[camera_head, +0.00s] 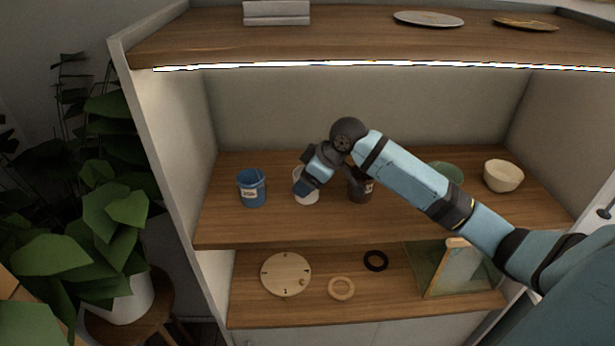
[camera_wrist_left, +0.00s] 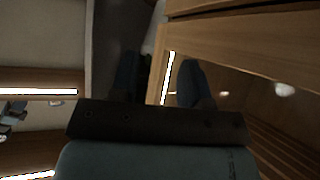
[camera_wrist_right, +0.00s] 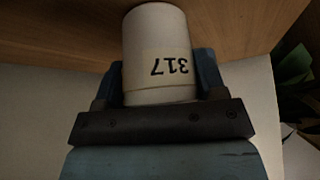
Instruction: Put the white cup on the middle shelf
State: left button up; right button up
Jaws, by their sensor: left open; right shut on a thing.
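The white cup (camera_head: 306,197) is at the middle shelf (camera_head: 330,230), between a blue cup (camera_head: 252,188) and a dark brown cup (camera_head: 360,188). My right gripper (camera_head: 306,182) is shut on it and hides part of it. In the right wrist view the cup (camera_wrist_right: 157,35) sits between both fingers, with a label reading 317, and wood is close by its far end. Whether its base touches the shelf I cannot tell. My left gripper (camera_wrist_left: 158,68) shows in the left wrist view, open and empty, away from the cup; it is not in the head view.
A green bowl (camera_head: 449,171) and a cream bowl (camera_head: 503,176) stand at the shelf's right. A round wooden dial (camera_head: 286,274), two rings and a green-based stand lie on the lower shelf. Plates lie on the top shelf. A plant (camera_head: 110,215) stands left of the cabinet.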

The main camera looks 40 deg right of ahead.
jog(key=o, duration=1)
jog(key=shift+r, duration=0.2)
jog(key=b+v, duration=0.2)
jog(key=v, duration=0.9)
jog(key=shift+d+r, duration=0.2)
jog(key=shift+r, duration=0.15)
jog(key=shift+s, duration=0.15)
